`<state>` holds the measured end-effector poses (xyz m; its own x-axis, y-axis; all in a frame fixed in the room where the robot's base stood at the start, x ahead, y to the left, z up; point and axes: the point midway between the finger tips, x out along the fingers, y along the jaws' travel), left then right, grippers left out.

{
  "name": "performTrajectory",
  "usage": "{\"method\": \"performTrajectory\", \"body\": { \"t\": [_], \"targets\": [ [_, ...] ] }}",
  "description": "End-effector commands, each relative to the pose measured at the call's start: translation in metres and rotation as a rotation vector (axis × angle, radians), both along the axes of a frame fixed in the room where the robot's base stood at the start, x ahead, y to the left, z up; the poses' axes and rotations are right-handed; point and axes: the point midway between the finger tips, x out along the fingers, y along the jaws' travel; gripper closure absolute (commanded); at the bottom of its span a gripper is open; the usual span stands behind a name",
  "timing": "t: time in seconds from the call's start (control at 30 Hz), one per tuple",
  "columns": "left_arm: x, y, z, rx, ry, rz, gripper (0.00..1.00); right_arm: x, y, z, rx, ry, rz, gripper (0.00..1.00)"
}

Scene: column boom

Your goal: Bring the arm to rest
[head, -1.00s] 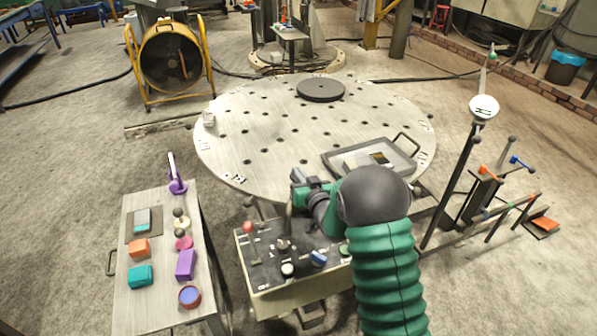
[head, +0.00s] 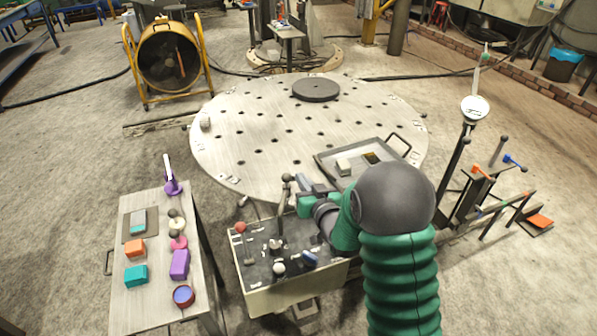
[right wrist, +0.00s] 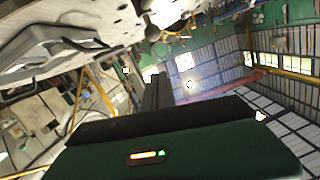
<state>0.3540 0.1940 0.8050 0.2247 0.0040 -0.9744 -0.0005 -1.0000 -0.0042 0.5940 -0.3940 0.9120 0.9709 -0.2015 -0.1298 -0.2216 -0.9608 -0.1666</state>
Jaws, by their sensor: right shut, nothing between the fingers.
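My right arm, green with a dark grey elbow, comes in from the lower right of the head view. Its gripper (head: 304,186) is shut and empty, just right of an upright lever with a grey knob (head: 287,178) on the control box (head: 300,290). A small gap shows between gripper and lever. In the right wrist view the closed dark fingers (right wrist: 156,94) point away from the green gripper body, with nothing held. My left gripper is in neither view.
The round perforated table (head: 265,135) carries a dark disc (head: 316,89) and a tray (head: 328,158) with blocks. A side table (head: 125,300) with coloured pieces stands left. A gauge stand (head: 474,107) and a rack of rods (head: 503,205) stand right. A yellow fan (head: 167,58) is behind.

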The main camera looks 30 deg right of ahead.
Motion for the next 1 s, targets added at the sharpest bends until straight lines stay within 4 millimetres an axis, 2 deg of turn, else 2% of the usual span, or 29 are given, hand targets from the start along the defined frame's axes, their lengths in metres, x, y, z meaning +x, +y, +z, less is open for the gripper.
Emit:
{"method": "performTrajectory", "body": {
  "t": [0.1, 0.2, 0.63, 0.73, 0.87, 0.97, 1.0],
  "targets": [
    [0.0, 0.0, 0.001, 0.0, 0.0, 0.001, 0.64, -0.016, 0.002, 0.003, -0.001, -0.002, -0.001, 1.0],
    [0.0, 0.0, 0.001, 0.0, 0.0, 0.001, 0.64, -0.023, 0.002, 0.004, 0.001, -0.002, -0.003, 1.0],
    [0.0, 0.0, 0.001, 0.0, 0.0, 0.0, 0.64, -0.023, 0.002, 0.004, 0.001, -0.003, -0.001, 1.0],
    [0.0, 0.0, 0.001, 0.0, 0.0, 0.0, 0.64, -0.023, 0.008, 0.001, 0.001, 0.023, 0.001, 1.0],
    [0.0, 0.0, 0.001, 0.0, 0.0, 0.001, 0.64, -0.032, 0.039, -0.024, 0.004, 0.217, 0.019, 1.0],
    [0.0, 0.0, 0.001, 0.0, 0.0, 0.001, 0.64, -0.061, 0.079, -0.054, 0.005, 0.465, 0.058, 1.0],
    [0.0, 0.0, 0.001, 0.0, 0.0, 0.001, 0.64, -0.077, 0.095, -0.066, 0.006, 0.563, 0.078, 1.0]
  ]
}}
